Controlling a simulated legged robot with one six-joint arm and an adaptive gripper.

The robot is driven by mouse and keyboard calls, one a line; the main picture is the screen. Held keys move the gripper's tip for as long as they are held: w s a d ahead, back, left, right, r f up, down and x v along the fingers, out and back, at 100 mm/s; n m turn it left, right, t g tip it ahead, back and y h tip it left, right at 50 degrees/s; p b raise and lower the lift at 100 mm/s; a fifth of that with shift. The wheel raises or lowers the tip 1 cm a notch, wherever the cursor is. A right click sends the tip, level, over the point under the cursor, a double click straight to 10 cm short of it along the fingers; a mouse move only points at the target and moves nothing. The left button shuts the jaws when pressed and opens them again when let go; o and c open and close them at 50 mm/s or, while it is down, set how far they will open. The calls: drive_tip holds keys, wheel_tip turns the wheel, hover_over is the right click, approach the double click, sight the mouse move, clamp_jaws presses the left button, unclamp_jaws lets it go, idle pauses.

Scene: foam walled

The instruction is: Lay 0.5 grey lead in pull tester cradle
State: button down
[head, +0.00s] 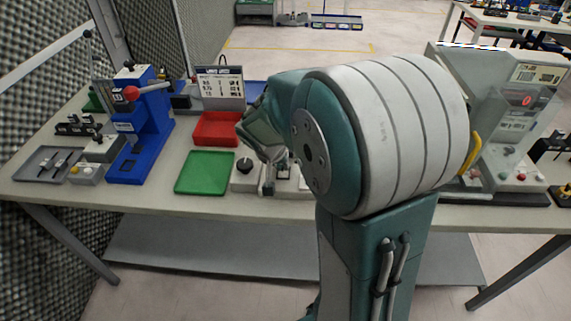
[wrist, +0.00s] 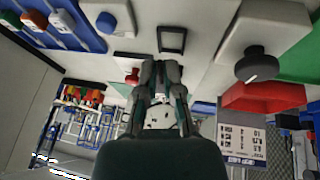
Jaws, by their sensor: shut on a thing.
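My gripper (wrist: 160,68) points at the bench top in the wrist view, and its two fingers are close together. What it holds is hidden between the fingers and too small to make out. In the head view my arm covers most of the gripper. A grey lead cannot be picked out in either view. A light grey machine with a red display (head: 525,100) stands at the right of the bench; it may be the pull tester, but I cannot see a cradle on it. A dark square frame (wrist: 172,40) lies just beyond my fingertips.
A box with a black knob (head: 245,165) stands beside a green tray (head: 205,172). A red bin (head: 216,129) and sign (head: 221,86) are behind. A blue press (head: 140,125) stands left. A blue rack (wrist: 85,38) with coloured pieces shows in the wrist view.

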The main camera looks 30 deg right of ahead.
sight(283, 183)
drive_tip(key=shift+a, duration=0.65)
drive_tip(key=shift+d+f, duration=0.75)
drive_tip(key=shift+f, duration=0.2)
drive_tip(key=shift+d+f, duration=0.1)
drive_tip(key=shift+f, duration=0.55)
drive_tip(key=shift+a+f, duration=0.2)
drive_tip(key=shift+f, duration=0.1)
drive_tip(key=shift+a+f, duration=0.3)
drive_tip(key=shift+a, duration=0.15)
drive_tip(key=shift+d, duration=0.4)
drive_tip(key=shift+a+f, duration=0.1)
drive_tip(key=shift+a, duration=0.2)
